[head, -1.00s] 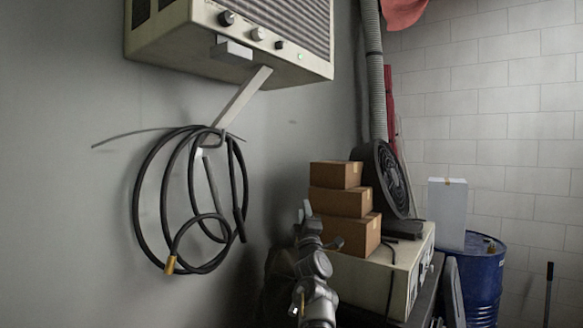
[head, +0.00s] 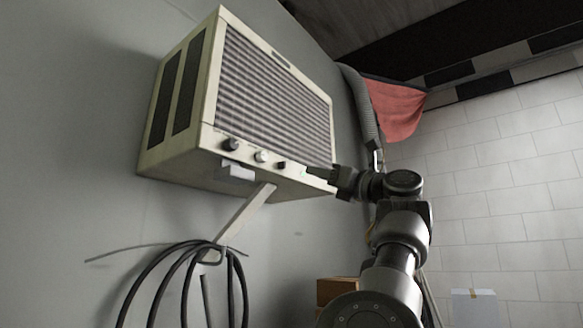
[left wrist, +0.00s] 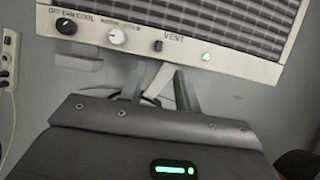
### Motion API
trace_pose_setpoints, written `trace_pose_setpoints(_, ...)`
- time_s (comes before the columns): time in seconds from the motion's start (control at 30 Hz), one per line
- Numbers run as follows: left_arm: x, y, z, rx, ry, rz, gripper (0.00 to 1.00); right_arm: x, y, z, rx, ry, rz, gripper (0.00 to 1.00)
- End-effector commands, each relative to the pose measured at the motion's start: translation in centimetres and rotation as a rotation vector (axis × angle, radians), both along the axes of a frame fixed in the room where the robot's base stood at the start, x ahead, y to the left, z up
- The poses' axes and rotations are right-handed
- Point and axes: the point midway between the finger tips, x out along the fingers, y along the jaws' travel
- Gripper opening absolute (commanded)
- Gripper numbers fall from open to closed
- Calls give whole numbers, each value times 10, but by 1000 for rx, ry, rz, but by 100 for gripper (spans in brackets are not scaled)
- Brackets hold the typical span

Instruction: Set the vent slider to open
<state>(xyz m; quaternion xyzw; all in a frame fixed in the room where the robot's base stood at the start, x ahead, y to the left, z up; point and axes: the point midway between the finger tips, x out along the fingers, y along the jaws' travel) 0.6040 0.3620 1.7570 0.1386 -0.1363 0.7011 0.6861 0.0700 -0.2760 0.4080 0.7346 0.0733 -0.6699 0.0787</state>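The vent slider (head: 281,165) is a small black knob on the front strip of a beige wall-mounted air conditioner (head: 200,158). In the left wrist view the slider (left wrist: 158,45) sits just left of the printed word VENT. My left gripper (head: 312,171) is raised to the right end of the control strip, right of the slider and apart from it. In the left wrist view its two fingers (left wrist: 161,86) stand apart below the strip with nothing held between them. My right gripper is not in view.
A dark knob (head: 231,144) and a pale knob (head: 260,156) sit left of the slider. A green light (left wrist: 206,57) is to its right. A slanted bracket (head: 243,216) and coiled black hose (head: 180,275) hang below. A red cloth (head: 395,108) hangs behind my arm.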

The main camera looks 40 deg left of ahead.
Motion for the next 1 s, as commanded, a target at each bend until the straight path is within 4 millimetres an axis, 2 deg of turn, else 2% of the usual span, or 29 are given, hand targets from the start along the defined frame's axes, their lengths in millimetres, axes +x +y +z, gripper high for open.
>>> trace_pose_setpoints(0.4,-2,67,30,0,1,3,33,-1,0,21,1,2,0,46)
trace_pose_setpoints(0.53,-2,83,37,1,2,1,33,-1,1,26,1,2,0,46)
trace_pose_setpoints(0.7,-2,93,40,1,1,-1,33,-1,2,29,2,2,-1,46)
trace_pose_setpoints(1.0,-2,95,40,1,1,-1,33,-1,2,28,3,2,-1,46)
